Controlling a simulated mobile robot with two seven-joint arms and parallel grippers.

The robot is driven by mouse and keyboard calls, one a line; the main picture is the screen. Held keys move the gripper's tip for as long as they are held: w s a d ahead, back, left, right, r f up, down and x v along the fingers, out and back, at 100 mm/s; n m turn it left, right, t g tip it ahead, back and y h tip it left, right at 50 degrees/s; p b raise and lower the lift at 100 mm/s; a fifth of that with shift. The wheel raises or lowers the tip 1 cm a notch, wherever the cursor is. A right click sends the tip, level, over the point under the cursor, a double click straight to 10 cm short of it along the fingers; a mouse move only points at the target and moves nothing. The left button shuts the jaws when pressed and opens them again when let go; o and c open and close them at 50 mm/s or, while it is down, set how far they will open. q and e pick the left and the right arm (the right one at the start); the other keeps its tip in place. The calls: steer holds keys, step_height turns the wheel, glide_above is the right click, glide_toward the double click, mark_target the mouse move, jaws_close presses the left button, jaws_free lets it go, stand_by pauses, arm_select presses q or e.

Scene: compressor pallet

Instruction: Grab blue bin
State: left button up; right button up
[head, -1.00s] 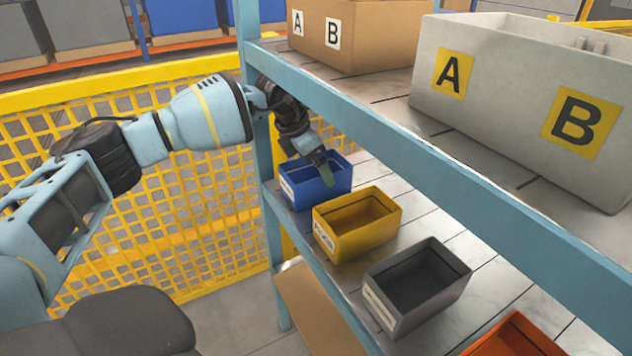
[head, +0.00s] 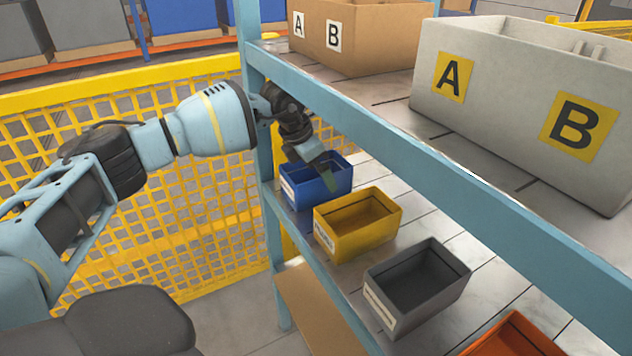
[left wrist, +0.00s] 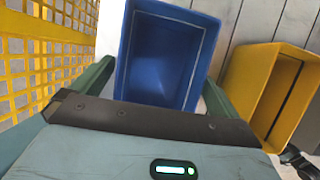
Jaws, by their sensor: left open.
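The blue bin (head: 312,183) stands on the lower shelf at its far left end, with a white label on its front. In the left wrist view the blue bin (left wrist: 165,50) lies straight ahead and looks empty. My left gripper (head: 325,168) is over the blue bin, reaching in under the upper shelf beam. In the left wrist view my left gripper (left wrist: 155,85) is open, with one green finger on each side of the blue bin's near part. I cannot tell whether the fingers touch its walls. My right gripper is not in view.
A yellow bin (head: 357,228) stands close to the right of the blue one, then a grey bin (head: 418,290) and an orange bin (head: 512,338). The blue shelf beam (head: 400,150) runs just above. A yellow mesh fence (head: 150,240) stands at left.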

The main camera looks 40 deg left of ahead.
arm_select(q)
steer(key=shift+c, duration=0.3)
steer(key=c, duration=0.8)
steer(key=shift+c, duration=0.2)
steer(key=shift+r, duration=0.1)
steer(key=shift+r, duration=0.15)
steer(key=shift+s+a+r, duration=0.1)
steer(key=shift+r, duration=0.75)
steer(key=s+a, duration=0.3)
steer(key=s, duration=0.5)
steer(key=s+a+b, duration=0.1)
steer(key=s+a, duration=0.2)
steer(key=s, duration=0.5)
steer(key=shift+s+a, duration=0.25)
steer(key=shift+a, duration=0.1)
